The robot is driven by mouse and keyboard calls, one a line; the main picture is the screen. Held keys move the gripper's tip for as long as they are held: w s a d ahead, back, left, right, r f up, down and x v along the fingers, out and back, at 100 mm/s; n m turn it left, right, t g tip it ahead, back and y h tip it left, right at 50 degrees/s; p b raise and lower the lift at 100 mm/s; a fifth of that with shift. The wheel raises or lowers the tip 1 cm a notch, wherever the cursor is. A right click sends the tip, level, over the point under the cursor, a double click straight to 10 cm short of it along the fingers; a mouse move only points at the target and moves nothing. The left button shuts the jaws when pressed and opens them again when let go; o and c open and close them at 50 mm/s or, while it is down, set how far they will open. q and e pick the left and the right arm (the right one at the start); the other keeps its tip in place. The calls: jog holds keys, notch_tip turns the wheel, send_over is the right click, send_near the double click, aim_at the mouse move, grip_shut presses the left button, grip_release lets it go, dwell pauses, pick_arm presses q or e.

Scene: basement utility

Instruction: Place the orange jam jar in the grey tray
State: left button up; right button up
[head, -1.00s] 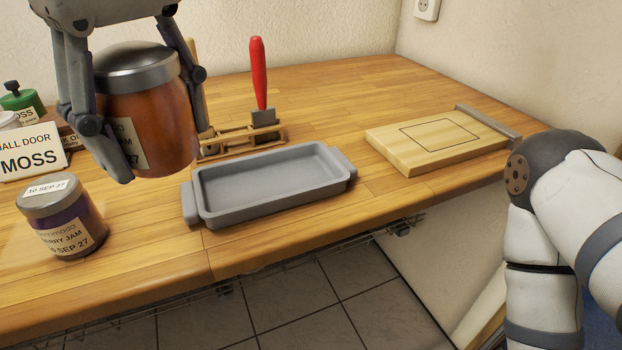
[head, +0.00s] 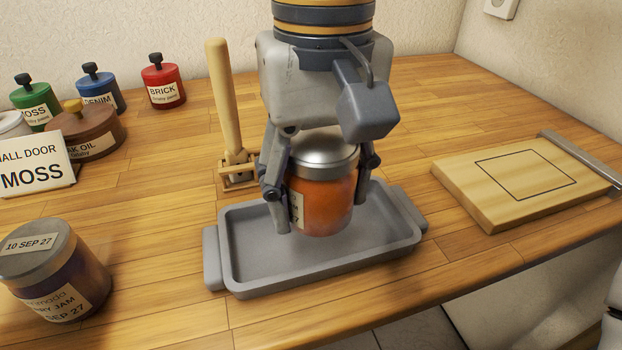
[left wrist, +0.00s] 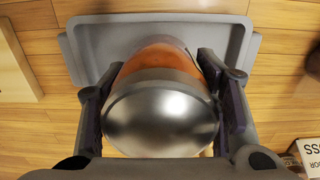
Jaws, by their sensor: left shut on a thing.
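The orange jam jar (head: 325,205) has a silver lid and stands upright over the inside of the grey tray (head: 240,270). My left gripper (head: 322,200) is shut on the jar, with fingers on both sides of it. I cannot tell whether the jar's base touches the tray floor. In the left wrist view the jar's lid (left wrist: 160,115) fills the middle between the fingers, with the tray (left wrist: 85,45) behind it. My right gripper is out of view.
A purple jam jar (head: 58,275) stands at the front left. A cutting board (head: 490,195) lies to the right. A MOSS sign (head: 35,165) and several small coloured jars stand at the back left.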

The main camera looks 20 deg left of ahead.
aim_at(319, 137)
pick_arm(q)
jog(key=f, duration=0.1)
jog(key=w+f, duration=0.1)
jog(key=f, duration=0.2)
jog(key=shift+w+a+f, duration=0.15)
jog(key=shift+a+f, duration=0.15)
jog(key=shift+s+d, duration=0.2)
jog(key=shift+s, duration=0.25)
jog(key=shift+w+a+f, duration=0.15)
jog(key=shift+w, duration=0.1)
jog(key=o, duration=1.7)
jog(key=shift+s, duration=0.1)
notch_tip(319, 137, up, 12)
jog(key=shift+r, duration=0.15)
